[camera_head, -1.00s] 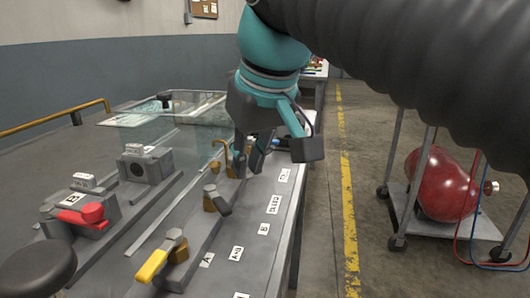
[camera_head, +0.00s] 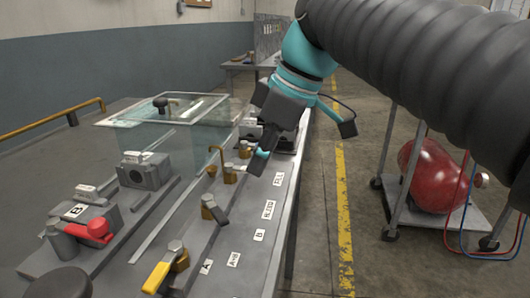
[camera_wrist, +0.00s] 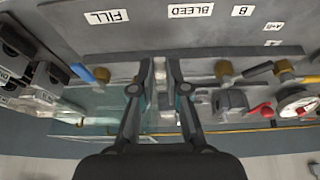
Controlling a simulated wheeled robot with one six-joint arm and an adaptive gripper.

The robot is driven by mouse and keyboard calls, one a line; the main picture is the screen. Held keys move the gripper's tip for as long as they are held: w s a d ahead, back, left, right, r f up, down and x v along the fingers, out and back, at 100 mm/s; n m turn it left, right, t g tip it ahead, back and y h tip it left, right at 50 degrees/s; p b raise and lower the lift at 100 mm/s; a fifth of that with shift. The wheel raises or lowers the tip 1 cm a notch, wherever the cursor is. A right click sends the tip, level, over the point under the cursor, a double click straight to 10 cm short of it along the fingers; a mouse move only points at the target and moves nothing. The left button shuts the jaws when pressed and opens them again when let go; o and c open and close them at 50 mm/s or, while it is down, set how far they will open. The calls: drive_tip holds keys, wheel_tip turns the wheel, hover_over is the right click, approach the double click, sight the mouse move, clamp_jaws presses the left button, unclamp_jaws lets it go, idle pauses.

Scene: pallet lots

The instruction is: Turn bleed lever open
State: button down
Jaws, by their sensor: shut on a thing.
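My gripper (camera_head: 258,163) reaches down over the row of brass valves along the bench's front edge. In the wrist view my gripper (camera_wrist: 160,76) has both fingers closed around a narrow grey lever (camera_wrist: 160,70), between the FILL and BLEED labels. I take this for the bleed lever; the fingers cover most of it. The BLEED label (camera_head: 268,209) lies on the front strip and also shows in the wrist view (camera_wrist: 190,10). The brass bleed valve body (camera_head: 230,174) stands just left of my fingers in the head view.
The valve near B (camera_head: 213,206) has a dark lever; the yellow-handled valve (camera_head: 160,275) is nearer. A blue-handled valve (camera_wrist: 92,73) is left of my fingers. A glass tank (camera_head: 165,125) and a red-handled block (camera_head: 95,230) stand behind. A red vessel (camera_head: 435,178) sits on a cart.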

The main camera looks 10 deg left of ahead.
drive_tip(key=shift+w, duration=0.15)
idle(0.4)
drive_tip(key=c, duration=1.2)
unclamp_jaws()
drive_tip(key=shift+r, duration=0.1)
drive_tip(key=v, duration=1.1)
drive_tip(key=shift+d+r, duration=0.15)
drive_tip(key=shift+r, duration=0.25)
drive_tip(key=shift+w, duration=0.1)
